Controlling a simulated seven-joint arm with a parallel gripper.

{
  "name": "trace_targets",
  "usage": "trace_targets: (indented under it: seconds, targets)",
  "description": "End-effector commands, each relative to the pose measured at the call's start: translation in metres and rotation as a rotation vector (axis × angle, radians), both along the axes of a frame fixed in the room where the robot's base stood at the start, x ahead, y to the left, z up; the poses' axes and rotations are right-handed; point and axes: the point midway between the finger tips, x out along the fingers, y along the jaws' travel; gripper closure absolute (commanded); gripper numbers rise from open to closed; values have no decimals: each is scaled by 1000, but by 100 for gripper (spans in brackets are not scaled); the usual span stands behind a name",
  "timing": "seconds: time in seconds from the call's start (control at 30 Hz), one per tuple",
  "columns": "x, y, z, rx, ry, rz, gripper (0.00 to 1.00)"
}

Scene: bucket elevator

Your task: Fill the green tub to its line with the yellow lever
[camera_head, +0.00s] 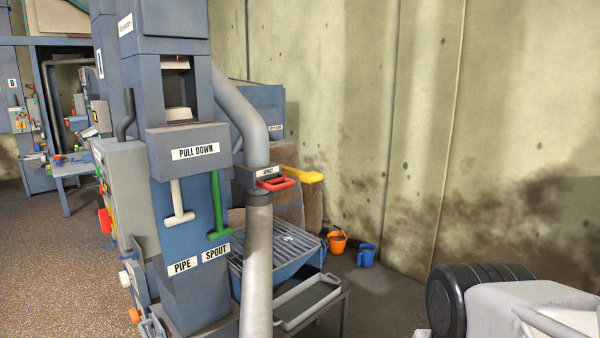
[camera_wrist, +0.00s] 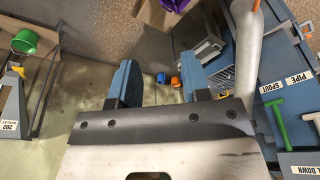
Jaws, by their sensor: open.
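A green tub (camera_wrist: 25,41) shows at the upper left of the wrist view, beside a grey stand. Its fill line and contents cannot be made out. A yellow lever (camera_head: 302,176) sticks out to the right of the blue machine in the head view, behind a red handle (camera_head: 276,183). My gripper (camera_wrist: 164,82) is open in the wrist view, its two blue fingers apart with nothing held between them. It is away from both the tub and the lever.
The machine carries a white T-handle (camera_head: 178,205) and a green T-handle (camera_head: 217,208) under a PULL DOWN sign. A grey pipe (camera_head: 258,260) runs down in front. A grate (camera_head: 285,248) and grey tray (camera_head: 307,301) stand beside it. Orange (camera_head: 337,242) and blue (camera_head: 366,256) buckets sit by the wall.

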Motion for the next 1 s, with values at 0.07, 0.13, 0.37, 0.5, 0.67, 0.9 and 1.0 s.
trace_targets:
  seconds: [0.07, 0.13, 0.37, 0.5, 0.67, 0.9, 1.0]
  targets:
    - [0, 0, 0, 0, 0, 0, 57]
    - [0, 0, 0, 0, 0, 0, 57]
    - [1, 0, 1, 0, 0, 1, 77]
    - [6, 1, 5, 0, 0, 5, 98]
    - [19, 2, 16, 1, 1, 20, 100]
    - [56, 5, 45, 1, 0, 60, 100]
    - [75, 7, 59, 3, 1, 80, 100]
